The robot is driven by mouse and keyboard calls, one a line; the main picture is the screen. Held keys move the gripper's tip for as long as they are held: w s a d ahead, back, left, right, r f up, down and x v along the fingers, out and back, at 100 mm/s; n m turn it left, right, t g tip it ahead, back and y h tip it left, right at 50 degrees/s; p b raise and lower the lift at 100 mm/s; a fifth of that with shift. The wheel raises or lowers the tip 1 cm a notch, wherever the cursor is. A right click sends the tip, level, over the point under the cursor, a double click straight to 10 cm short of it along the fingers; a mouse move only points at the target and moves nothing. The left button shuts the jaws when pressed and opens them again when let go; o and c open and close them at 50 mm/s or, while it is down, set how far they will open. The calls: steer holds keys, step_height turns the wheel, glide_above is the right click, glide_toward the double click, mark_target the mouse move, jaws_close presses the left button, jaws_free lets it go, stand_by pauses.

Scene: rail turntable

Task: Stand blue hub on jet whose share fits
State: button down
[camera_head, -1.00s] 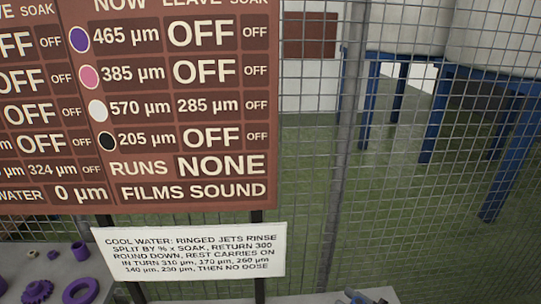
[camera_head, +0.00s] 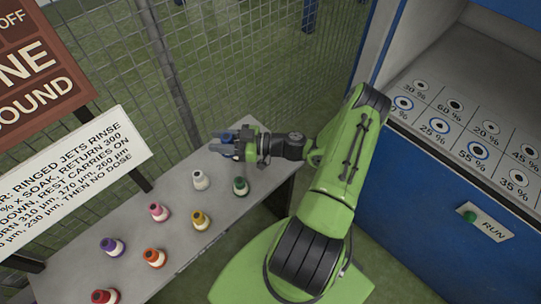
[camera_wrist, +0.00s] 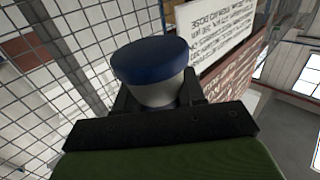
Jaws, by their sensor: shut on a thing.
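The blue hub, with a blue cap and white body, is held in my gripper (camera_head: 232,146) above the far end of the grey table (camera_head: 262,140). In the wrist view the blue hub (camera_wrist: 158,72) sits between the dark jaws, cap outward. The jets lie in two rows on the panel in the blue cabinet at right, apart from my gripper. Blue rings mark the 25 % jet (camera_head: 440,125), the 55 % jet (camera_head: 478,150) and a front-left jet (camera_head: 404,102) with a partly hidden label. The 30, 60, 20, 45 and 35 % jets look plain.
White (camera_head: 200,181), green (camera_head: 240,187), pink (camera_head: 159,213), yellow (camera_head: 201,221), purple (camera_head: 112,247), orange (camera_head: 154,258) and red hubs (camera_head: 104,297) stand on the table. Wire mesh (camera_head: 240,80) rises behind. A green RUN button (camera_head: 469,216) is on the cabinet front. The rinse sign (camera_head: 75,185) is partly cut off.

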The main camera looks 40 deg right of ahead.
steer(key=s+d+f+m+t+h+b, duration=0.1)
steer(key=s+d+f+m+t+h, duration=0.1)
steer(key=d, duration=0.5)
steer(key=s+d+f+m+t+h+b, duration=0.1)
steer(key=s+d+f+m+h, duration=0.1)
steer(key=d, duration=0.5)
steer(key=shift+s+d+f+m+t+h, duration=0.15)
steer(key=shift+s+d+m+t+h, duration=0.2)
steer(key=shift+s+h, duration=0.5)
steer(key=shift+w, duration=0.2)
step_height(320, 180, down, 10)
steer(key=shift+r+b, duration=0.15)
steer(key=shift+b, duration=1.05)
steer(key=shift+a, duration=0.1)
steer(key=shift+f, duration=0.2)
steer(key=c, duration=0.7)
jaws_free()
steer(key=v, duration=1.5)
steer(key=shift+s+a+r, duration=0.15)
steer(key=shift+s+a, duration=0.1)
steer(key=shift+s, duration=0.3)
